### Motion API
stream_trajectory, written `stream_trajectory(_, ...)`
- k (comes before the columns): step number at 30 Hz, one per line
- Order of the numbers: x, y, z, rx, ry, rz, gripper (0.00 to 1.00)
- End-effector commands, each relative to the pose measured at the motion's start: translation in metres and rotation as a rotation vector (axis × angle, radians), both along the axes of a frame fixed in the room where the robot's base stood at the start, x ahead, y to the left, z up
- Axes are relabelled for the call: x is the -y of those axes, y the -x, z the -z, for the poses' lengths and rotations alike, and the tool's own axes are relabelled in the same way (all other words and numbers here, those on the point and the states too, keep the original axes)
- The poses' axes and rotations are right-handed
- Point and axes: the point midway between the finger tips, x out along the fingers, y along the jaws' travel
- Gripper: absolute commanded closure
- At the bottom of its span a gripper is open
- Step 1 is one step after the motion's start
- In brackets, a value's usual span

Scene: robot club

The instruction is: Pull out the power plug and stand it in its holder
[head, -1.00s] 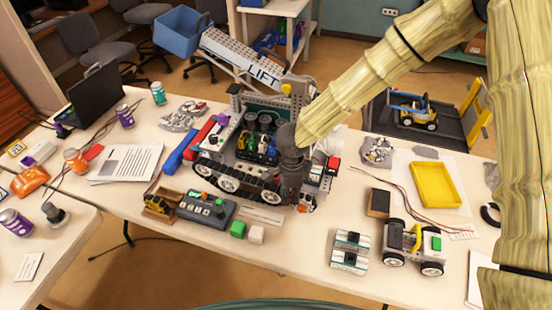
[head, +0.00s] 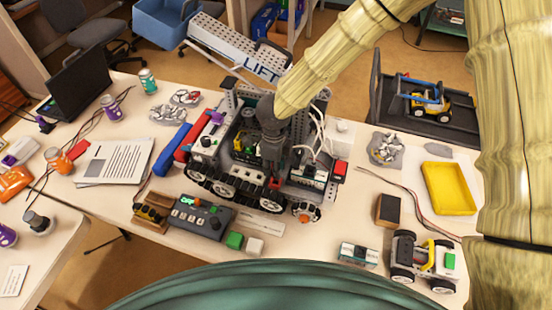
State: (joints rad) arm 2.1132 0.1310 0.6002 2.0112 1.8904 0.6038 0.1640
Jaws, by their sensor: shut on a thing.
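My gripper (head: 274,170) reaches down over the front right part of a tracked robot model (head: 222,178) on the table. Its dark fingers are shut on a small reddish thing (head: 275,184), most likely the power plug, mostly hidden between them. I cannot tell whether the plug is seated in a socket or free of it. White cables (head: 321,135) loop on the model just right of my gripper. I cannot make out the plug's holder for certain.
A small wheeled car (head: 424,262), a circuit board (head: 358,253) and a yellow tray (head: 446,188) are to the right. A long LIFT beam (head: 235,60) rises behind.

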Motion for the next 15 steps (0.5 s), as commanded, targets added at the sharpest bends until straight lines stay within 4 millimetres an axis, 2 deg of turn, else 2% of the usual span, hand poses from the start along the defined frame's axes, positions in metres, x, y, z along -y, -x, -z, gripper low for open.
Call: stream_trajectory(15, 0.007, 0.000, 0.023, 0.000, 0.000, 0.010, 1.00)
